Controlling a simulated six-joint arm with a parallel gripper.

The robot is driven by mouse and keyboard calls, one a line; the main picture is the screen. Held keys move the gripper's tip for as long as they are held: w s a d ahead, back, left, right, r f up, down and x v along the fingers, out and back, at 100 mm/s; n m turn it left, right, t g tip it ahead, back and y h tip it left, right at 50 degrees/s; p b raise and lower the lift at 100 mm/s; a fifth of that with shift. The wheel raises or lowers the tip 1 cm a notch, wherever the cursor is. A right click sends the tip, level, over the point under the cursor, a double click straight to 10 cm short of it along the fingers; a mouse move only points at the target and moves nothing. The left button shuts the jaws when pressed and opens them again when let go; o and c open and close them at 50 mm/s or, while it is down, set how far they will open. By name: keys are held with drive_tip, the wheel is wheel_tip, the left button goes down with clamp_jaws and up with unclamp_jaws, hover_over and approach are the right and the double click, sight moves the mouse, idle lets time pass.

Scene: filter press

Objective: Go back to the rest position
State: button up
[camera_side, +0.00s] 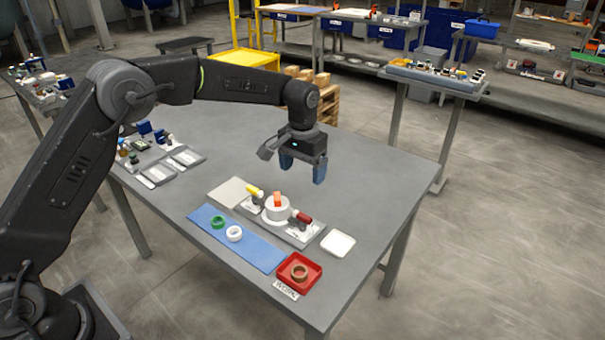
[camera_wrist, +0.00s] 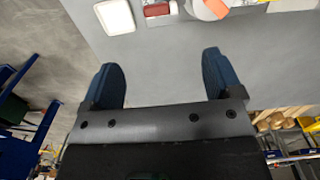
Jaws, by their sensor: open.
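My gripper (camera_side: 303,170) is open and empty, with its blue fingers pointing down above the bare back part of the grey table (camera_side: 375,165). It hangs apart from the filter press fixture (camera_side: 302,236), behind it in the side view. The fixture holds a white round cup with an orange piece (camera_side: 278,201) standing in it, a yellow-handled part (camera_side: 255,191) and a red-handled part (camera_side: 302,217). In the wrist view, my gripper (camera_wrist: 164,80) shows two blue fingers spread wide with nothing between them.
A blue mat (camera_side: 259,254) carries a green ring (camera_side: 218,222) and a white ring (camera_side: 235,233). A red tray (camera_side: 312,283) holds a brown ring (camera_side: 299,272). A white square dish (camera_side: 338,243) lies at the right. A beige plate (camera_side: 229,191) lies left of the fixture. The table's back right is clear.

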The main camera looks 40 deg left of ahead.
drive_tip(key=s+a+r+t, duration=0.3)
drive_tip(key=s+r, duration=1.2)
drive_tip(key=s, duration=0.1)
drive_tip(key=s+a+f+t, duration=0.1)
drive_tip(key=s+f+t, duration=0.1)
drive_tip(key=s, duration=1.6)
drive_tip(key=shift+a+t, duration=0.3)
drive_tip(key=shift+a, duration=0.05)
drive_tip(key=shift+f, duration=0.1)
